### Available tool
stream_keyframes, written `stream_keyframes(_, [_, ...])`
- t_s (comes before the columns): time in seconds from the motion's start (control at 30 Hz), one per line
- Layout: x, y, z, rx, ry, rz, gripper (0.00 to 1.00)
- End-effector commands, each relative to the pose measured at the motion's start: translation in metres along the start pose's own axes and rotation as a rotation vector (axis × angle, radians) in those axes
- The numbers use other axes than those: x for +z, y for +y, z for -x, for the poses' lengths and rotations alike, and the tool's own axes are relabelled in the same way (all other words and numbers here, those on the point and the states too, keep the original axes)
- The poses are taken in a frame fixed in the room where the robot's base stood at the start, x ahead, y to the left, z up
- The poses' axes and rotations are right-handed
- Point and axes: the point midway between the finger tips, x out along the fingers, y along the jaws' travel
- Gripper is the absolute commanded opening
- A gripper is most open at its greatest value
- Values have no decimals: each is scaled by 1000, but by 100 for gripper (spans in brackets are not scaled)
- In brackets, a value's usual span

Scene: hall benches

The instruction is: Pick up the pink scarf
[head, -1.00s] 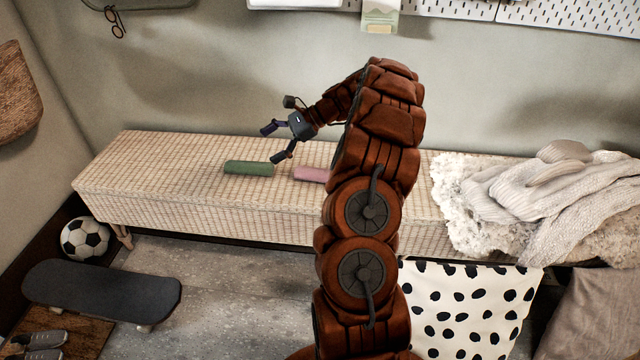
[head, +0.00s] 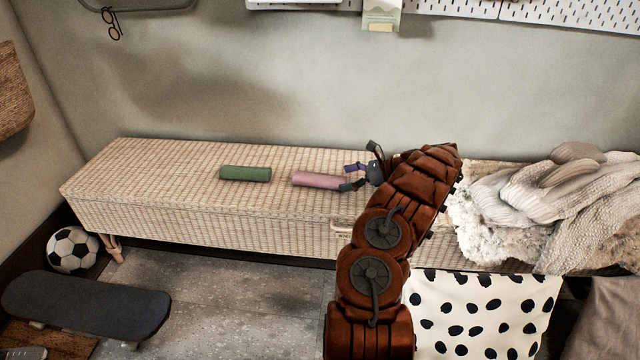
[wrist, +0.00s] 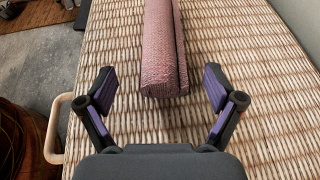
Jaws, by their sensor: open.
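The pink scarf (head: 318,180) is a rolled bundle lying on the woven bench (head: 150,190), to the right of a green roll (head: 245,174). My gripper (head: 350,177) is at the scarf's right end. In the wrist view the scarf (wrist: 162,45) runs away from me, its near end lying ahead of and between the open fingers of my gripper (wrist: 160,90). Neither finger touches the scarf there, and a gap shows on both sides. The scarf's far end is cut off by the top of the wrist view.
Knitted blankets (head: 550,205) and a fluffy throw fill the bench's right end. The wall stands close behind the bench. A handle (wrist: 58,130) sticks out at the bench's front edge. A football (head: 72,249) and a skateboard (head: 85,305) are on the floor at left.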

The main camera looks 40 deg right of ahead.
Motion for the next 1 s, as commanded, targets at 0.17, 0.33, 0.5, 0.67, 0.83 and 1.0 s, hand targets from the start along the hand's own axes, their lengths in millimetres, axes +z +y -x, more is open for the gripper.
stream_keyframes(0.17, [0,0,-17,0,-1,0,92])
stream_keyframes(0.33, [-2,0,-30,3,-1,1,92])
stream_keyframes(0.5, [-4,-2,-53,2,0,2,92])
stream_keyframes(0.67, [-2,-2,-68,1,0,2,92])
stream_keyframes(0.83, [0,-2,-68,0,-1,2,92])
stream_keyframes(1.0, [0,-2,-68,1,0,1,79])
